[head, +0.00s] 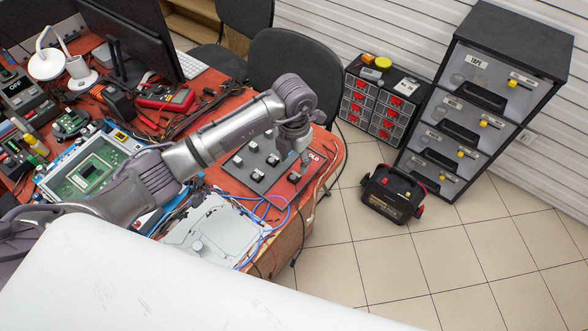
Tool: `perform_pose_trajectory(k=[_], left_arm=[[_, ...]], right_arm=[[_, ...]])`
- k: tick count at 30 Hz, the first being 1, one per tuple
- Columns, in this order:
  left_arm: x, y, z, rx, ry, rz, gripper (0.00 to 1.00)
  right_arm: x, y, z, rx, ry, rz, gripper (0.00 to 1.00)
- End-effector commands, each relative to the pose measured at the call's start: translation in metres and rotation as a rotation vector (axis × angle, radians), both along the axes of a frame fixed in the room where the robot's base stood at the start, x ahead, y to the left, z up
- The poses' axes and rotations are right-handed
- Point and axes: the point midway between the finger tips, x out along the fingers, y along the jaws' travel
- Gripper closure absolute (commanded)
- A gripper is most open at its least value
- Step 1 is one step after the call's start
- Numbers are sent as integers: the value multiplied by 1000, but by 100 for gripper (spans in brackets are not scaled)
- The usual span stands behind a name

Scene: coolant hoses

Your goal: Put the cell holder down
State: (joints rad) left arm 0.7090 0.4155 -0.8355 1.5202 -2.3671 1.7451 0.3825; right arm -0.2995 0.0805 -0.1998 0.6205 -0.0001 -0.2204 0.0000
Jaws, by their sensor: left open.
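My left arm reaches from the left across the table, and its left gripper (299,146) points down at the table's right end. The jaws are open, and they show small from above. Just under and beside the gripper is a grey board (254,173) with several small black and white parts on it. A red label reading "OLD" (314,157) lies at the board's right edge. I cannot tell for sure which small part is the cell holder, and the wrist covers some of this area. Nothing is clearly seen between the fingers. My right gripper is not in view.
The orange-red table (330,157) is crowded with a circuit board (92,172), a red multimeter (165,98), blue hoses and cables. A black chair (300,62) stands behind it. A drawer cabinet (515,40) and a black battery unit (393,196) stand right.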

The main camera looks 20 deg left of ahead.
Motion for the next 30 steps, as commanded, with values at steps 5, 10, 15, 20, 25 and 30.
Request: perform_pose_trajectory(k=[5,10,15,20,25,30], left_arm=[[1,0,36,1,-4,-1,45],[0,0,55,0,0,1,45],[0,0,62,0,0,0,45],[0,0,62,0,0,0,45],[0,0,62,0,1,0,45],[0,0,61,0,1,0,45]], right_arm=[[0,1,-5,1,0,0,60],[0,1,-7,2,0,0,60],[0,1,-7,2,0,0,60],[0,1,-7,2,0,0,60],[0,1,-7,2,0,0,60],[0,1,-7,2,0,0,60]])
